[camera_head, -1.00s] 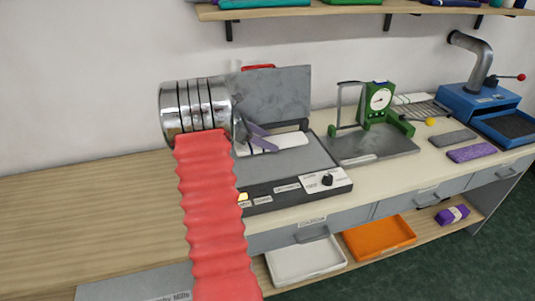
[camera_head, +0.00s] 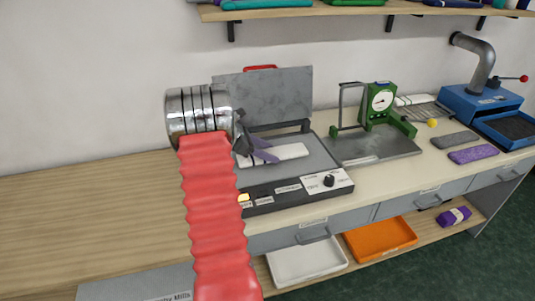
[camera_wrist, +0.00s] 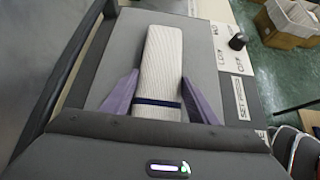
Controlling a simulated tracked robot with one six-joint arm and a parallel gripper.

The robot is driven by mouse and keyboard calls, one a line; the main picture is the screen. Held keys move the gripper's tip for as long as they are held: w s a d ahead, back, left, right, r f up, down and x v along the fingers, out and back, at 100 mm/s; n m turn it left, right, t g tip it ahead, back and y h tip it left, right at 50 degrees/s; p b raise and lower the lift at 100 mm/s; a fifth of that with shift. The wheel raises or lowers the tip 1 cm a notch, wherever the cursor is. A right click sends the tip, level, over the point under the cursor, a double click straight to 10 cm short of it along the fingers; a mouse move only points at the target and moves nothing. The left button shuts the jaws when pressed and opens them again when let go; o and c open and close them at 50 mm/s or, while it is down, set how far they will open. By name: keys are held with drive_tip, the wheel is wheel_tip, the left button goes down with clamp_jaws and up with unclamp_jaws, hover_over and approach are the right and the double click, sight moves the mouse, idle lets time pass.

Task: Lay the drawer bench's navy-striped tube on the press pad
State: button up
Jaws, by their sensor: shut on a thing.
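The white ribbed tube with a navy stripe (camera_wrist: 158,75) is between the purple fingers of my gripper (camera_wrist: 150,95) in the wrist view, with the stripe near the fingertips. My gripper (camera_head: 262,153) is shut on it. In the head view the tube (camera_head: 284,152) lies level over the grey press pad (camera_head: 310,165), within its outline. It looks on or very close to the pad; I cannot tell whether it touches. The press lid (camera_head: 275,92) stands open behind. My wrist and fingers hide the tube's left end in the head view.
The press's control panel (camera_head: 326,182) is at its front right. A green gauge stand (camera_head: 381,102) stands to the right, then grey and purple folded pieces (camera_head: 473,154) and a blue machine (camera_head: 480,103). The wooden bench at left is clear. White and orange trays (camera_head: 380,238) sit below.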

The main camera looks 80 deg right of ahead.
drive_tip(key=shift+f, duration=0.1)
drive_tip(key=o, duration=1)
drive_tip(key=v, duration=1.2)
